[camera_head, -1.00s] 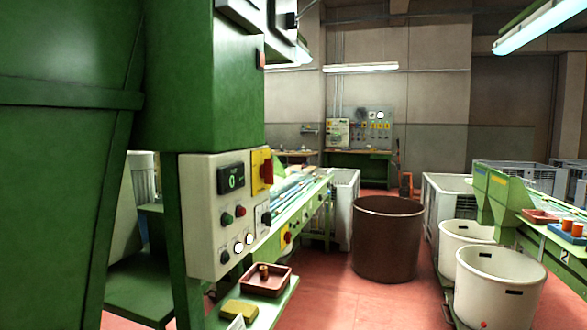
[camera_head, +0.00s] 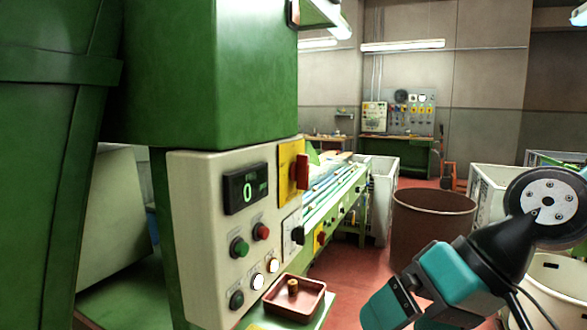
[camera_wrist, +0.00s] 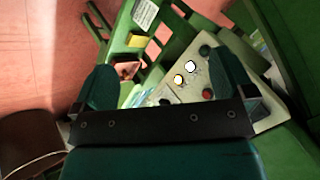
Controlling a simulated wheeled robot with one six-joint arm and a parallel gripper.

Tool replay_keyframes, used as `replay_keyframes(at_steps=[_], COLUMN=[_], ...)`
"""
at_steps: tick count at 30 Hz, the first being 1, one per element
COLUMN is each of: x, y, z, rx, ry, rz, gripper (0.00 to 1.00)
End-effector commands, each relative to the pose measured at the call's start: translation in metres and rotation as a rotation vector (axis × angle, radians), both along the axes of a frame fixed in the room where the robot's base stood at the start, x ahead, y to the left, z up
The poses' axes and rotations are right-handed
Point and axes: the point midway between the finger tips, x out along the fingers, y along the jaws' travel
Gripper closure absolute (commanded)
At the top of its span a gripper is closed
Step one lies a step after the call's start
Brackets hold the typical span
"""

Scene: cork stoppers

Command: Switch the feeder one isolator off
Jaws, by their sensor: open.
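A red isolator handle (camera_head: 301,172) on a yellow plate (camera_head: 287,168) sits at the upper right of a pale control panel (camera_head: 205,220). The handle looks upright, seen nearly edge-on; its label is unreadable. A second red-and-yellow switch (camera_head: 321,238) is farther along the green machine. I cannot tell by label which is feeder one. My gripper (camera_head: 385,308) is at the lower right of the head view, apart from the panel. In the wrist view my gripper (camera_wrist: 165,85) is open and empty, with the panel (camera_wrist: 225,75) beyond it. The isolator is not visible there.
The panel also has a display reading 0 (camera_head: 246,188), a black selector (camera_head: 297,235), and red, green and lit white buttons. A brown tray (camera_head: 295,298) with a cork sits below. A brown bin (camera_head: 430,225) stands right of the conveyor, with red floor between.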

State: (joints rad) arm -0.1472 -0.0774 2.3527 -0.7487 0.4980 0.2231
Motion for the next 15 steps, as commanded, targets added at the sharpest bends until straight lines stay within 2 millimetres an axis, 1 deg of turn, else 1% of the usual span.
replay_keyframes(at_steps=[1, 2, 3, 6, 9, 10, 12, 15], x=[0.038, 0.058, 0.084, 0.14, 0.18, 0.189, 0.204, 0.214], y=[0.006, 0.01, 0.013, 0.006, -0.01, -0.016, -0.026, -0.033], z=[0.014, 0.023, 0.035, 0.062, 0.082, 0.087, 0.095, 0.102], rx=[0.114, 0.191, 0.294, 0.542, 0.75, 0.801, 0.893, 0.967], ry=[0.022, 0.035, 0.056, 0.125, 0.198, 0.218, 0.257, 0.29], rz=[-0.079, -0.124, -0.179, -0.297, -0.377, -0.394, -0.421, -0.437], gripper=[0.0, 0.0, 0.0, 0.0, 0.0, 0.0, 0.0, 0.0])
